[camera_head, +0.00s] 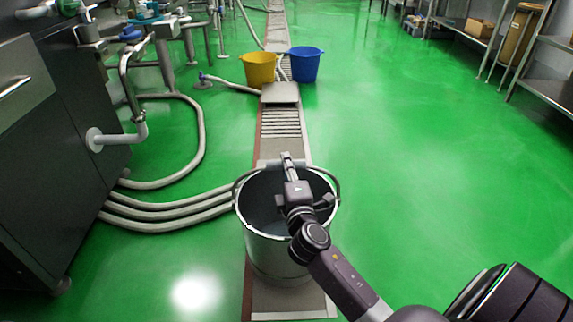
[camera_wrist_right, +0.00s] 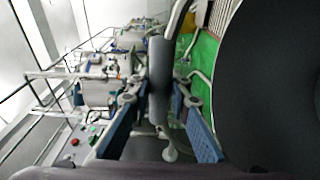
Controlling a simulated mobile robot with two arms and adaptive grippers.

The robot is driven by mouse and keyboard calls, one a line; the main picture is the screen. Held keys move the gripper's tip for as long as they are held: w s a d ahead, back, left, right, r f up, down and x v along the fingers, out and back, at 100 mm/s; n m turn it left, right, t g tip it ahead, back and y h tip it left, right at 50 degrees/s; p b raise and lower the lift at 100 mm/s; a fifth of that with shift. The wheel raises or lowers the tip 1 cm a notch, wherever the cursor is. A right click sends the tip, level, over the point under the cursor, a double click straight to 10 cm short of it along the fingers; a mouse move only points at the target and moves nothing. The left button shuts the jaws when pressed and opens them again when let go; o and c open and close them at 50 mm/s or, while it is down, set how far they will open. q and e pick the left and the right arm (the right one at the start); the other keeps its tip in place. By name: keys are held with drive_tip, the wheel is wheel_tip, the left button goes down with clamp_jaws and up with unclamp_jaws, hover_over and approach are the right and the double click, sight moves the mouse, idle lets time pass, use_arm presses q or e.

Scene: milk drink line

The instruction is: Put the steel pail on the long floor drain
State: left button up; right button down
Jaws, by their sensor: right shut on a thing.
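The steel pail (camera_head: 275,258) is upright at the bottom middle of the head view, in line with the long floor drain (camera_head: 281,123). I cannot tell whether its base touches the drain or hangs just above it. In the right wrist view the handle's dark grip (camera_wrist_right: 159,65) lies between the two blue-padded fingers (camera_wrist_right: 160,110), and the pail's dark side (camera_wrist_right: 275,85) fills the right. My left gripper is in neither view.
A yellow bucket (camera_head: 259,70) and a blue bucket (camera_head: 304,66) stand farther along the drain, near a flat cover plate (camera_head: 280,93). Pale hoses (camera_head: 170,214) run from the dark machine (camera_head: 45,150) at left toward the pail. The green floor (camera_head: 420,170) at right is clear, with shelves beyond.

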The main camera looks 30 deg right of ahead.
drive_tip(key=shift+r, duration=0.55)
drive_tip(key=c, duration=2.2)
unclamp_jaws()
drive_tip(key=shift+f, duration=0.6)
drive_tip(key=o, duration=0.4)
drive_tip(key=shift+r, duration=0.1)
drive_tip(key=shift+s, duration=0.1)
